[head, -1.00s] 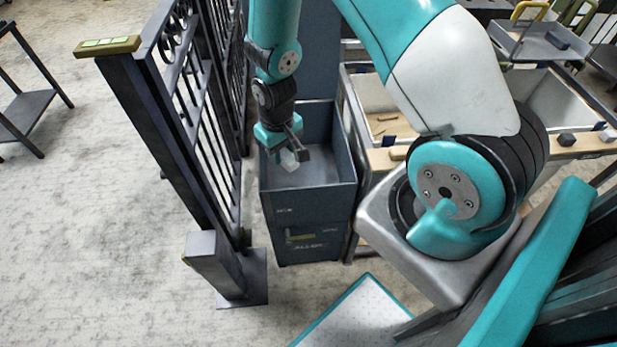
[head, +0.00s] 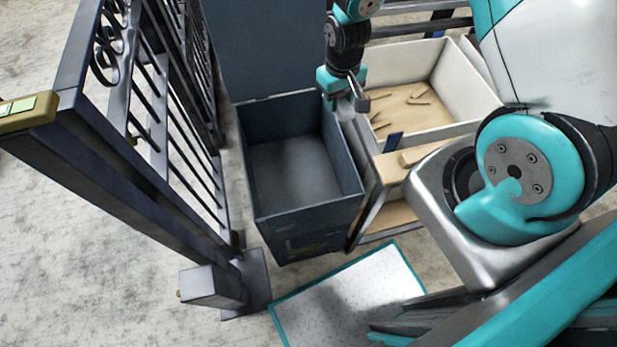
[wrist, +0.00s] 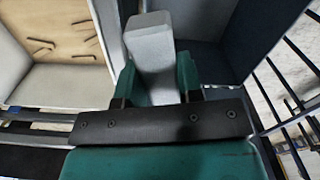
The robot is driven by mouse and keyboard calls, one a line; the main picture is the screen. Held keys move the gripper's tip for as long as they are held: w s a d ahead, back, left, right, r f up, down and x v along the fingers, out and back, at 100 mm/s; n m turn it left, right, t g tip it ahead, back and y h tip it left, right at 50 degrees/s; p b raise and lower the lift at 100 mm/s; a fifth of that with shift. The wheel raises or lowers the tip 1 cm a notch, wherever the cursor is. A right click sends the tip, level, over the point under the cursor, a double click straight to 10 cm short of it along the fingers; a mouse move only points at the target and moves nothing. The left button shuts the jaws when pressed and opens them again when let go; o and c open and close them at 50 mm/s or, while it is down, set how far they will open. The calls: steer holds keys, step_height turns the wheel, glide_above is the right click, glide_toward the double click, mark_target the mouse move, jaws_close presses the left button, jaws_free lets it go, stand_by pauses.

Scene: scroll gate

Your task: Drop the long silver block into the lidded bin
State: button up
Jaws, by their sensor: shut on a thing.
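The long silver block (wrist: 153,55) is a pale grey bar between the two teal fingers of my gripper (wrist: 157,78) in the wrist view. My gripper (head: 345,95) is shut on it. In the wrist view the bin (wrist: 262,35) is to the right of the block.
A pale box (head: 455,75) with thin wooden sticks stands right of the bin. A wooden-edged shelf (head: 395,165) is in front of it. A dark scroll gate (head: 140,195) stands close on the left. A white, teal-edged panel (head: 350,297) is at the front.

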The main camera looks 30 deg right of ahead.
steer(key=shift+w+a+f+n, duration=0.1)
steer(key=shift+w+f+n, duration=0.1)
steer(key=shift+f+n, duration=0.3)
steer(key=w+a+f+n+b, duration=0.1)
steer(key=a+f+n+b, duration=0.3)
steer(key=n, duration=0.7)
steer(key=w+a+f+n+b, duration=0.1)
steer(key=a+f+n+b, duration=0.3)
steer(key=f+n+b, duration=0.3)
steer(key=f+n, duration=0.1)
steer(key=n, duration=0.2)
steer(key=shift+w+a+n, duration=0.35)
steer(key=shift+a+n, duration=0.05)
steer(key=o, duration=1.1)
steer(key=shift+o, duration=0.2)
step_height(320, 180, up, 18)
steer(key=p, duration=0.2)
steer(key=shift+f, duration=0.25)
